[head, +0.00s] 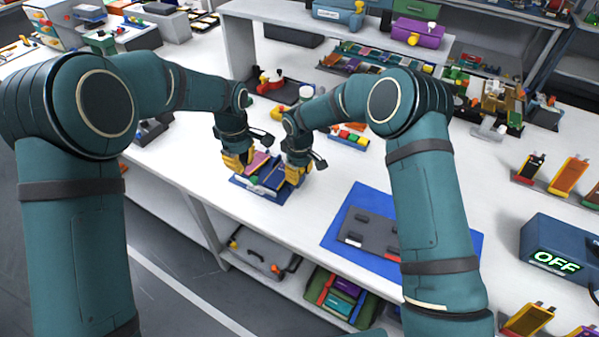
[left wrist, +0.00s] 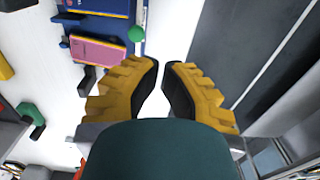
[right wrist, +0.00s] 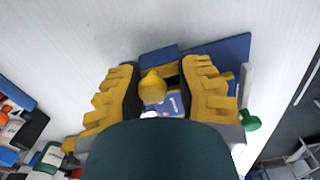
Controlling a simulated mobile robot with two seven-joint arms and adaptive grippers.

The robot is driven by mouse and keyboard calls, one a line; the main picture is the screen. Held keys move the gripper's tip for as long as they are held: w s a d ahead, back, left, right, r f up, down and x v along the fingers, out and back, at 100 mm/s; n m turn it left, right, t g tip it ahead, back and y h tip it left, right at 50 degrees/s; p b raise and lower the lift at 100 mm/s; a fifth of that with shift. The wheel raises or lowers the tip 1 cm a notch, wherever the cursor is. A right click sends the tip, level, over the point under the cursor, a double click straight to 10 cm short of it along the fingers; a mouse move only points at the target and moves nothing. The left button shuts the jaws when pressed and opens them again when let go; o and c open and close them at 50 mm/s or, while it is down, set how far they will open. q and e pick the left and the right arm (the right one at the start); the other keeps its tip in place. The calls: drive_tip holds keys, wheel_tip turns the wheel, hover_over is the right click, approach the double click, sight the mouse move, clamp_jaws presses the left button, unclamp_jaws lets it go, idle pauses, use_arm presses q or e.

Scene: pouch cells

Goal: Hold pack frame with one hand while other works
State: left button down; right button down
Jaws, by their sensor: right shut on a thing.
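The pack frame (head: 262,190) is a blue tray near the front edge of the white table. A pink pouch cell (head: 258,160) lies in its left part, and a blue part fills its middle. The left wrist view shows the pink cell (left wrist: 100,52) and a green knob (left wrist: 135,34). My left gripper (head: 237,163) is at the frame's left side, fingertips almost together, with nothing visible between them. My right gripper (head: 297,176) is at the frame's right side. Its fingers are around a yellow knob (right wrist: 153,86) at the frame, whose blue base (right wrist: 222,60) shows beyond. The exact contact is partly hidden.
A blue mat (head: 350,205) with a grey plate lies to the right. A blue box reading OFF (head: 560,250) stands at far right. A small rack of coloured parts (head: 348,138) and a dark tray (head: 275,88) sit behind the grippers. Bare table lies between frame and mat.

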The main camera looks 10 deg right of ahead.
sight(255, 177)
use_arm(q)
drive_tip(key=shift+f, duration=4.45)
use_arm(e)
drive_tip(key=shift+s+f, duration=0.15)
drive_tip(key=shift+f, duration=0.1)
use_arm(q)
drive_tip(key=shift+w+d, duration=0.9)
drive_tip(key=shift+w, duration=0.2)
drive_tip(key=shift+w+d, duration=0.85)
drive_tip(key=shift+w, duration=0.25)
drive_tip(key=shift+s+a+r, duration=0.15)
drive_tip(key=shift+s+r, duration=0.05)
drive_tip(key=shift+r, duration=0.8)
drive_tip(key=shift+s+a+r, duration=0.2)
drive_tip(key=shift+r, duration=0.85)
drive_tip(key=shift+s+a+r, duration=0.15)
drive_tip(key=shift+s+r, duration=0.05)
drive_tip(key=shift+r, duration=0.8)
drive_tip(key=shift+f, duration=0.1)
use_arm(e)
drive_tip(key=c, duration=0.6)
unclamp_jaws()
drive_tip(key=shift+c, duration=0.2)
use_arm(q)
drive_tip(key=shift+w, duration=0.15)
